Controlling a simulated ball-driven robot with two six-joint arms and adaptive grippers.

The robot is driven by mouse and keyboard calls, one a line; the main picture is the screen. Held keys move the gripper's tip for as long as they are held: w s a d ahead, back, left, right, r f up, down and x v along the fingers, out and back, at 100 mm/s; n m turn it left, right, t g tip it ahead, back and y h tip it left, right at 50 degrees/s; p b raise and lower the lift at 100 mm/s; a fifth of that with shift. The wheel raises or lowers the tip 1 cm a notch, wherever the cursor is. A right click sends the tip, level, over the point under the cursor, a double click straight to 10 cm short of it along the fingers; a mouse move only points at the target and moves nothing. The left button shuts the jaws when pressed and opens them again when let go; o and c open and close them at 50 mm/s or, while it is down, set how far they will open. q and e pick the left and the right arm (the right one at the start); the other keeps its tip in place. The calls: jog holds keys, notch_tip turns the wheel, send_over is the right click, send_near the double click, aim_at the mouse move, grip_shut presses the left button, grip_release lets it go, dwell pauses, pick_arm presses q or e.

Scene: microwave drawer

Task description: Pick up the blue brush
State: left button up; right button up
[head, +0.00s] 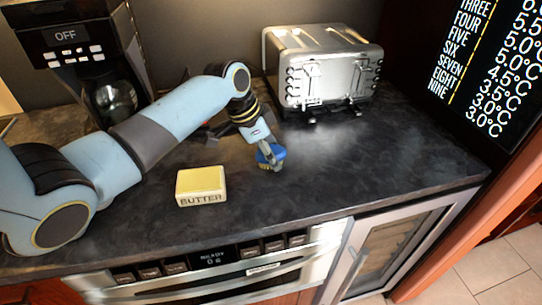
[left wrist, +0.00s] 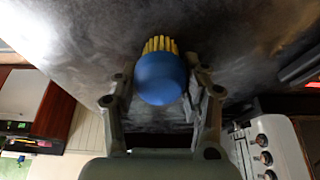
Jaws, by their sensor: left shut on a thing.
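The blue brush (head: 270,153) is at the middle of the dark counter, in front of the toaster, in the head view. My left gripper (head: 268,148) reaches down to it and is shut on it. In the left wrist view the brush's round blue body (left wrist: 161,78) sits between the two fingers of my left gripper (left wrist: 163,88), with yellow bristles (left wrist: 160,44) pointing away from the palm. Whether the brush still touches the counter is hard to tell. My right gripper is not in view.
A yellow butter block (head: 201,186) lies on the counter (head: 400,160) left of the brush. A silver toaster (head: 322,70) stands behind, and a coffee maker (head: 75,50) at the back left. The counter to the right is clear. An oven (head: 215,270) is below.

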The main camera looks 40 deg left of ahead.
aim_at(276, 149)
pick_arm(q)
jog(key=shift+c, duration=0.3)
jog(key=shift+r, duration=0.6)
notch_tip(276, 149, up, 3)
jog(key=shift+f+b, duration=0.1)
jog(key=shift+b, duration=0.25)
jog(key=d+r+b, duration=0.1)
jog(key=d+r, duration=0.6)
jog(key=d, duration=0.4)
jog(key=shift+s+d+b, duration=0.25)
jog(key=shift+d+b, duration=0.1)
jog(key=shift+d, duration=0.05)
jog(key=o, duration=0.7)
jog(key=c, duration=0.5)
